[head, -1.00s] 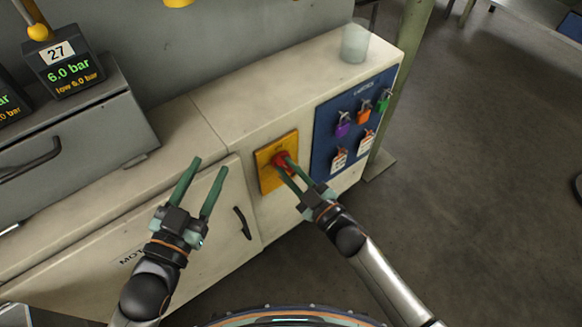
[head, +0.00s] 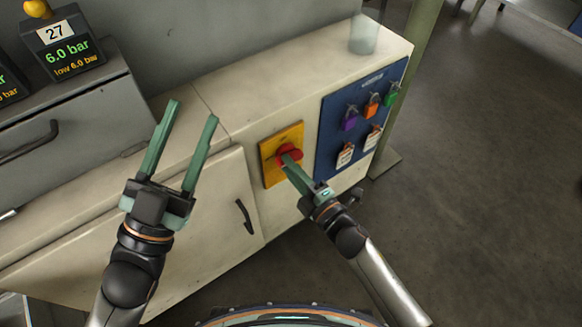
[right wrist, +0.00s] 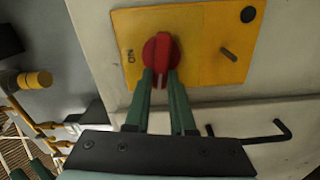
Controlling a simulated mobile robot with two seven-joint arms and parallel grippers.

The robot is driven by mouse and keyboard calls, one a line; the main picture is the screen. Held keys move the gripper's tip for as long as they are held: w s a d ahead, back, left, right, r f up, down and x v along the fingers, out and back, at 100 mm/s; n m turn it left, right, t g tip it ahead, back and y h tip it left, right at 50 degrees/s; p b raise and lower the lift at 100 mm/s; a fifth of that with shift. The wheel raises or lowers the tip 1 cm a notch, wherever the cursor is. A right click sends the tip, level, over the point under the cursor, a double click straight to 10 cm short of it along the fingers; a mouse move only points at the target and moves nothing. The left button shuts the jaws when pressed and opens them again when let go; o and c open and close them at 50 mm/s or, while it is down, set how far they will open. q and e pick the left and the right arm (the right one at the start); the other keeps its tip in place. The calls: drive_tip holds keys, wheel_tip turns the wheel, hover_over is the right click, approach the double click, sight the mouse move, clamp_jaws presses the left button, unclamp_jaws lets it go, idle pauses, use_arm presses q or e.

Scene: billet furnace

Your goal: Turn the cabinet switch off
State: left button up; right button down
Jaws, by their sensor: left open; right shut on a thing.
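The cabinet switch is a red rotary knob (head: 289,153) on a yellow plate (head: 268,167) on the cabinet front. My right gripper (head: 290,160) is shut on the knob. Its two green fingertips (right wrist: 161,74) hold the knob from either side, hiding its lower part. My left gripper (head: 194,110) is open and empty in front of the cabinet top, left of the switch.
A blue board (head: 330,144) with coloured padlocks and tags is right of the switch. A translucent cup (head: 363,35) stands on the cabinet top. A cabinet door with a dark handle (head: 244,217) is below left. A gauge display (head: 67,46) reads 6.0 bar. Floor at right is clear.

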use_arm(q)
drive_tip(key=shift+s+d+r+m+h+b, duration=0.1)
drive_tip(key=shift+s+r+m+h+b, duration=0.1)
drive_tip(key=shift+s+r+m+h, duration=0.55)
drive_tip(key=shift+s+d+r+m+h+b, duration=0.15)
drive_tip(key=shift+s+r+m+h, duration=0.3)
drive_tip(key=shift+s+r+h, duration=0.45)
use_arm(e)
drive_tip(key=shift+f+n, duration=0.1)
drive_tip(key=shift+n, duration=1)
use_arm(q)
drive_tip(key=shift+w+r, duration=0.15)
drive_tip(key=shift+w, duration=0.15)
use_arm(e)
drive_tip(key=c, duration=0.8)
unclamp_jaws()
drive_tip(key=shift+o, duration=0.2)
use_arm(q)
drive_tip(key=w+f+n+g+y+p, duration=0.1)
drive_tip(key=w+f+n+y, duration=0.3)
drive_tip(key=f+y, duration=0.1)
drive_tip(key=shift+w+a+f, duration=0.15)
drive_tip(key=shift+a+f, duration=0.3)
drive_tip(key=shift+f, duration=0.4)
use_arm(e)
drive_tip(key=v, duration=1.2)
drive_tip(key=shift+s, duration=0.25)
